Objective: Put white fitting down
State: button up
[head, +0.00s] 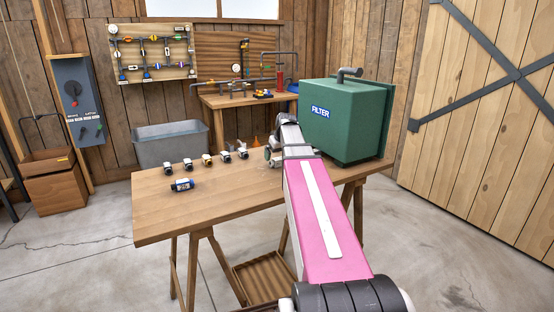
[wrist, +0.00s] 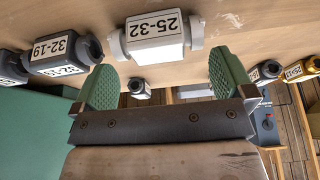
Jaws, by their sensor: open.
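In the wrist view, which looks upside down, the white fitting (wrist: 156,38) bears a 25-32 label and lies against the wooden table top. My gripper (wrist: 167,84) is open, with one green padded finger on each side below the fitting in the picture. The fitting shows beyond the fingertips, and I cannot tell if they touch it. In the head view my gripper (head: 274,154) is at the table's far side, by the green filter box, partly hidden by my pink arm. I cannot make out the white fitting for certain there.
A dark fitting (wrist: 65,52) labelled 32-19 is close beside the white one. The table's near left part is mostly clear.

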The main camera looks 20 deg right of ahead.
jog(key=v, duration=0.9)
jog(key=shift+r, duration=0.15)
